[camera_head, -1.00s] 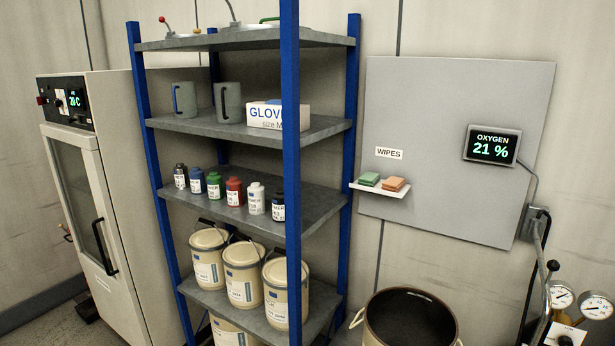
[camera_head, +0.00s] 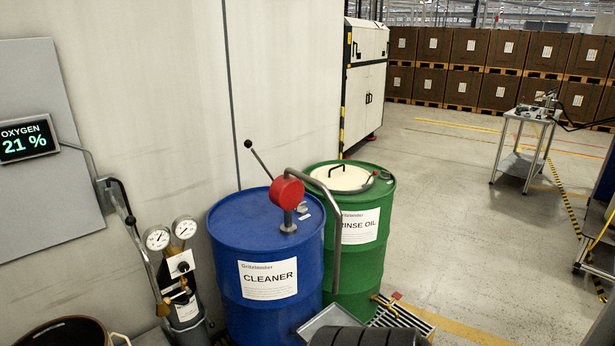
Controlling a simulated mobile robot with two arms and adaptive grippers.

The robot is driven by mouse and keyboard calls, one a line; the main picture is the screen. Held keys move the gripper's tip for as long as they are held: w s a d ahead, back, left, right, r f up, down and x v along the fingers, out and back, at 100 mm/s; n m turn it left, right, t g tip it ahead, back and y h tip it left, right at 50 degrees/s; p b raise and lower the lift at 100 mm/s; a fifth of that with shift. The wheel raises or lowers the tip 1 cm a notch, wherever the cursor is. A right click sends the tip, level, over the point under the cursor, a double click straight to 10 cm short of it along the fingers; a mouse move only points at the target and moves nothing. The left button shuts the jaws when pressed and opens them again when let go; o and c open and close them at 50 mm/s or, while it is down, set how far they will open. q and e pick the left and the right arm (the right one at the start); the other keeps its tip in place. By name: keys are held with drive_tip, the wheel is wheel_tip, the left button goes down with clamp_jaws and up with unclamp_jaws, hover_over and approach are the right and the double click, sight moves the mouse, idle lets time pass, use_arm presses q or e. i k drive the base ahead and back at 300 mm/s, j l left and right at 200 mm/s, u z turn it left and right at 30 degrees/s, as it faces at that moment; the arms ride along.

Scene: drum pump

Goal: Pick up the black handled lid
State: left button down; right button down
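A round cream lid with a black handle (camera_head: 341,177) lies on top of the green drum (camera_head: 360,265) labelled "RINSE OIL". The lid looks flat, with the handle standing up at its far side. The blue drum (camera_head: 265,312) labelled "CLEANER" stands to its left and nearer, with a red hand pump (camera_head: 286,192) on top. The pump's grey pipe arches over in front of part of the lid and the green drum.
A gas cylinder with gauges (camera_head: 184,285) stands left of the blue drum, and a dark open pot (camera_head: 62,332) is at the lower left. A metal tray (camera_head: 327,318) lies before the drums. Open floor (camera_head: 470,240) extends right, towards a small trolley (camera_head: 522,145).

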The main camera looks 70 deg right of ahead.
sight(340, 179)
drive_tip(key=z, duration=2.55)
drive_tip(key=u, duration=1.9)
drive_tip(key=z, duration=1.9)
drive_tip(key=l+u, duration=0.15)
drive_tip(key=l, duration=0.4)
drive_tip(key=l+u, duration=0.1)
drive_tip(key=l, duration=0.45)
drive_tip(key=l+u, duration=0.15)
drive_tip(key=l, duration=0.4)
drive_tip(key=l+u, duration=0.1)
drive_tip(key=l, duration=0.45)
drive_tip(key=k+l+u, duration=0.15)
drive_tip(key=l, duration=0.4)
drive_tip(key=k+l+u, duration=0.1)
drive_tip(key=l, duration=0.45)
